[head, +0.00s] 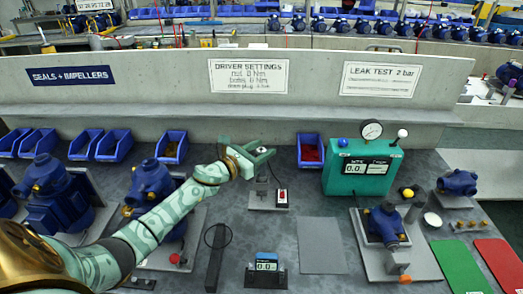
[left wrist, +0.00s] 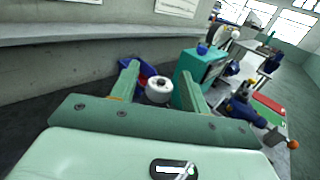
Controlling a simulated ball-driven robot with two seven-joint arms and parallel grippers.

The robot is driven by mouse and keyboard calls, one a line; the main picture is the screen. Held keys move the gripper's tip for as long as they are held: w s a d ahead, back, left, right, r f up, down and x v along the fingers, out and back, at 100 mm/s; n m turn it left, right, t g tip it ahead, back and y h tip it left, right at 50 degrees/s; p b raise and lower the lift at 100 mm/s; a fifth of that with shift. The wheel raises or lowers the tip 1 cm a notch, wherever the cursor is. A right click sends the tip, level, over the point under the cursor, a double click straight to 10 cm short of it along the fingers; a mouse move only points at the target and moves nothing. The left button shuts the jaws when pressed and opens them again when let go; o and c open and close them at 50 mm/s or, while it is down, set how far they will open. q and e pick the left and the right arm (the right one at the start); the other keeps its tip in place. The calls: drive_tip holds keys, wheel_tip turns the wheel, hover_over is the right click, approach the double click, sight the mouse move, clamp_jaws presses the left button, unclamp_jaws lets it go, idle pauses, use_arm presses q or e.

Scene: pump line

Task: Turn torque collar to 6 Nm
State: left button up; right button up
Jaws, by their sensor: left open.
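My left gripper (head: 258,163) is open above the bench, in front of the low wall. In the left wrist view, a white round part with a dark centre (left wrist: 158,90) shows between the open fingers (left wrist: 159,72), beyond their tips. It may be the torque collar; I cannot read any marks on it. In the head view, a small dark upright part on a grey base (head: 262,192) stands just below the gripper, partly hidden. A small display box (head: 266,264) at the front appears to read 0.0. My right gripper is not in view.
A teal leak-test box (head: 360,168) with a gauge (head: 371,131) stands right of the gripper. A box with a red button (head: 282,198) and a blue bin of red parts (head: 310,152) are close by. Blue pumps (head: 150,184) stand left. A grey mat (head: 321,246) is bare.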

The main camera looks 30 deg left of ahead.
use_arm(q)
drive_tip(key=shift+c, duration=0.4)
drive_tip(key=c, duration=0.9)
drive_tip(key=shift+d+n, duration=0.1)
drive_tip(key=shift+n, duration=0.2)
